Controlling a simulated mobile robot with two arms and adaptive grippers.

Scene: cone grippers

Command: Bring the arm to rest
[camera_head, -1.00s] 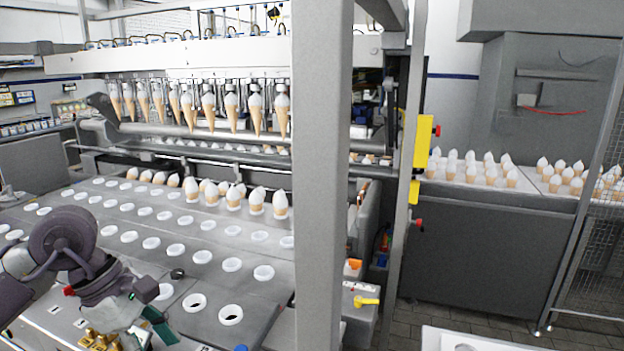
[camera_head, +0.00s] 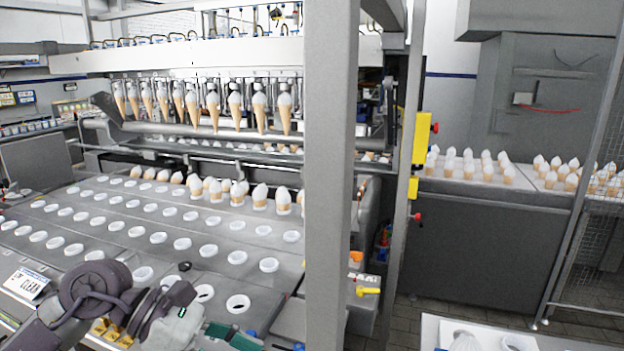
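My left arm comes in at the lower left, low over the front of the machine's conveyor bed (camera_head: 120,228). Its dark grey joint and wrist links show. The end of my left gripper (camera_head: 184,326) seems to be the pale part with a teal piece near the bottom edge. Its fingers cannot be made out, and no cone is seen in it. My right gripper is not in view.
Filled cones (camera_head: 260,108) hang in a row above the bed, and several stand in holders (camera_head: 283,200). A thick grey post (camera_head: 331,170) rises right of the arm. A white-topped table (camera_head: 435,335) is at bottom right.

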